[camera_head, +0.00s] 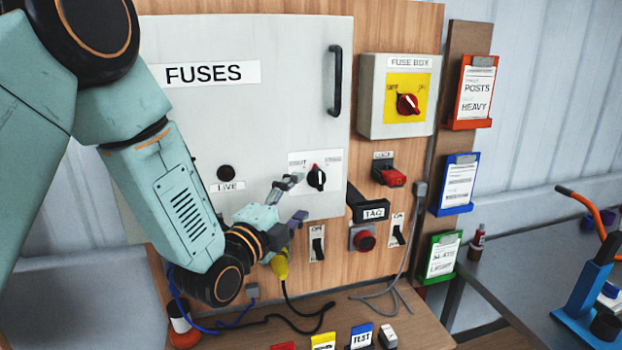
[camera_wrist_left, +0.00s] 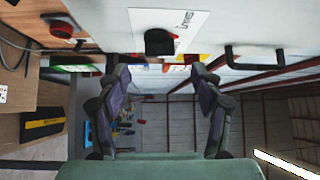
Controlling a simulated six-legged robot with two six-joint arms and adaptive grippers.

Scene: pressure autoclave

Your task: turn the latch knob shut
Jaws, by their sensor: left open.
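The latch knob (camera_head: 317,179) is black with a red mark at its top. It sits on a white label low on the right side of the grey FUSES door (camera_head: 260,120), which looks closed. The label's small words are hard to read. My left gripper (camera_head: 294,201) is open and empty, just left of and slightly below the knob in the head view. In the left wrist view the knob (camera_wrist_left: 160,42) shows beyond the tips and between the two spread fingers of the gripper (camera_wrist_left: 161,72). I see no contact with the knob. My right gripper is not in view.
A black door handle (camera_head: 335,80) stands out above the knob. Right of the door are a fuse box (camera_head: 397,95) with a red knob, a red-handled switch (camera_head: 389,174), a TAG block (camera_head: 371,210) and a red button (camera_head: 363,239). A yellow plug (camera_head: 280,264) hangs below my gripper.

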